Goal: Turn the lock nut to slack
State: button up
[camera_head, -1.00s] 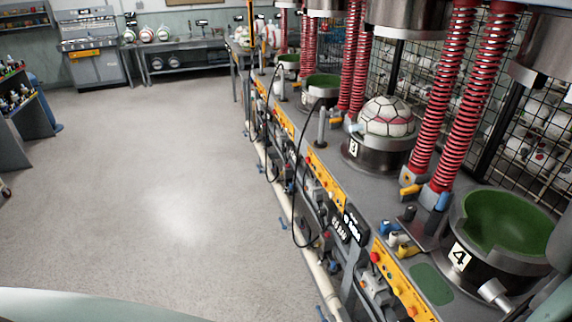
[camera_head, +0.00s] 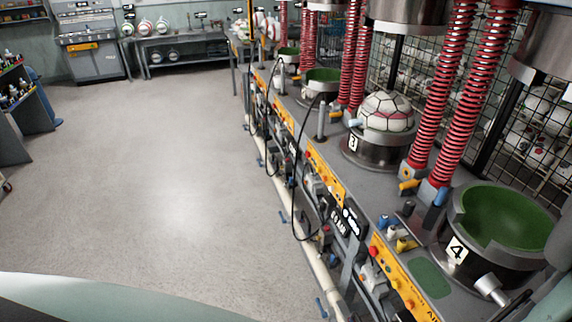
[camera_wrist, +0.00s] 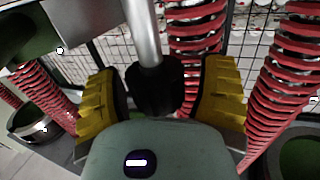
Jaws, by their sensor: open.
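In the wrist view, a black collar (camera_wrist: 154,88), which looks like the lock nut, sits at the lower end of a smooth silver rod (camera_wrist: 146,28). My gripper (camera_wrist: 158,72) is open, with one yellow finger pad on each side of the collar. Gaps show between the pads and the collar, so it is not clasped. The collar's lower end is hidden behind my gripper's grey-green body. My gripper is not visible in the head view, and I cannot pick out this collar there.
Red coil springs (camera_wrist: 196,45) stand close behind the collar, with wire mesh beyond. In the head view, press 4 has an empty green cup (camera_head: 505,215). Press 3 holds a white panelled ball (camera_head: 387,112). Open floor (camera_head: 150,180) lies left of the bench.

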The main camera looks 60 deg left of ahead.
jog(key=shift+a, duration=0.1)
grip_shut()
dwell(0.4)
